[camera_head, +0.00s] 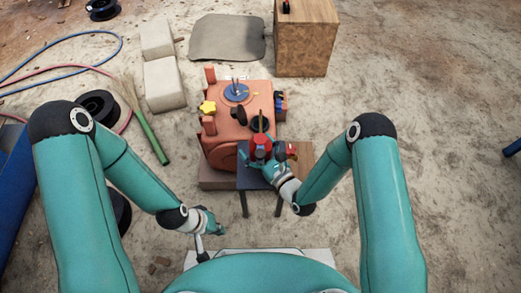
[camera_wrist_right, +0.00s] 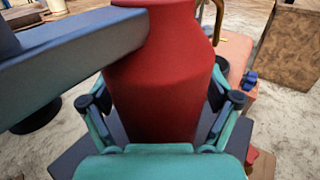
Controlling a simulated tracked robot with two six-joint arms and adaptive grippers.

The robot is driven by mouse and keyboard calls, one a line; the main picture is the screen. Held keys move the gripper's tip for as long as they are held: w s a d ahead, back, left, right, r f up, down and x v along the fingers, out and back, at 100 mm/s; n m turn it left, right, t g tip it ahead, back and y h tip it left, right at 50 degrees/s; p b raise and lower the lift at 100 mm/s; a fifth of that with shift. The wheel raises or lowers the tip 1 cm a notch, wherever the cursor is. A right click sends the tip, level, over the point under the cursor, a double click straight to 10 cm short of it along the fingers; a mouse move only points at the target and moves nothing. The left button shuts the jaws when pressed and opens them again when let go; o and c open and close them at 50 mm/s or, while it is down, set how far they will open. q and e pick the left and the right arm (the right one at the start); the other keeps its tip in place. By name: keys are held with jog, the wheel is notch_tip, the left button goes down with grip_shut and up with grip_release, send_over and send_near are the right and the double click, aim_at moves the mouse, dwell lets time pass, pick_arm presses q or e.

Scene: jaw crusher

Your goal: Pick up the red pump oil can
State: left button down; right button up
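The red pump oil can (camera_head: 260,146) is upright over the small dark table (camera_head: 247,181) in front of the orange jaw crusher. In the right wrist view, its red body (camera_wrist_right: 155,85) fills the middle, between the two fingers of my right gripper (camera_wrist_right: 158,115). The dark finger pads lie against both sides of the can. A grey-blue bar crosses the can's upper left. I cannot tell whether its base touches the table. My left gripper (camera_head: 211,222) hangs low at the left, away from the can; its fingers are too small to read.
The orange crusher (camera_head: 227,124) with a yellow knob stands just behind. A wooden box (camera_head: 306,45), a grey mat (camera_head: 227,38) and pale blocks (camera_head: 164,84) lie further back. A green-handled broom (camera_head: 150,136), hoses and black spools are at left. The ground at right is mostly clear.

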jog(key=c, duration=1.5)
jog(key=shift+r, duration=0.1)
